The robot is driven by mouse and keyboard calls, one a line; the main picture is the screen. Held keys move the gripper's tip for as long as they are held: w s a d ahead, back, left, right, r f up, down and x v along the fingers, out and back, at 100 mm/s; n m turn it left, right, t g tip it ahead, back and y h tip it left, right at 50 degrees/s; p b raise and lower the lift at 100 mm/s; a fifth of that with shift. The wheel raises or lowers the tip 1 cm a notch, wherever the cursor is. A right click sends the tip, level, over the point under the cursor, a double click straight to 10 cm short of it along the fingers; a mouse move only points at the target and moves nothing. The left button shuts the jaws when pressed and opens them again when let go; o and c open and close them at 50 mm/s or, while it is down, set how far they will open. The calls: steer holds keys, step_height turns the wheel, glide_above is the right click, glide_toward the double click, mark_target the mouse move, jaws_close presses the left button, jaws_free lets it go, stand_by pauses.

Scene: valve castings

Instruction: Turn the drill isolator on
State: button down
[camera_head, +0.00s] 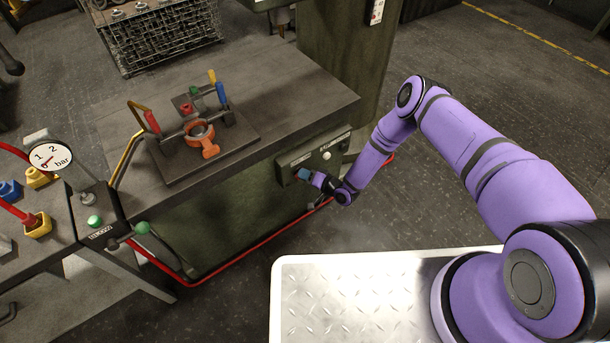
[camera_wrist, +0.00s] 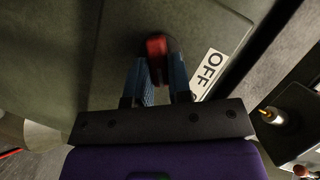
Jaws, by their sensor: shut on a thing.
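The isolator box (camera_head: 310,157) is a grey-green panel on the front side of the bench, with small pale labels and a round pale part on its face. My gripper (camera_head: 304,174) reaches its lower left part. In the wrist view, a red isolator handle (camera_wrist: 157,48) stands out from the panel. My gripper (camera_wrist: 158,75) is shut on this handle, one blue finger on each side. A white label reading OFF (camera_wrist: 210,68) is to the right of the handle, partly cut off by my gripper. Much of the handle is hidden in the head view.
On the dark bench (camera_head: 285,90) sits a fixture plate (camera_head: 195,145) with an orange clamp ring and coloured handles. A pressure gauge (camera_head: 51,157) stands at left. A red hose (camera_head: 245,255) runs along the floor below the box. A wire basket (camera_head: 160,35) stands behind.

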steer(key=m, duration=0.1)
steer(key=m+y, duration=0.1)
steer(key=m, duration=0.1)
steer(key=m+y, duration=0.1)
steer(key=m, duration=0.1)
steer(key=shift+d+f+t, duration=0.1)
steer(key=shift+f+t, duration=0.2)
steer(key=shift+f, duration=0.05)
steer(key=shift+m+y, duration=0.3)
steer(key=shift+m, duration=0.1)
steer(key=c, duration=1)
jaws_free()
steer(key=shift+c, duration=0.2)
steer(key=shift+d, duration=0.1)
steer(key=v, duration=1)
steer(key=shift+s+d, duration=0.25)
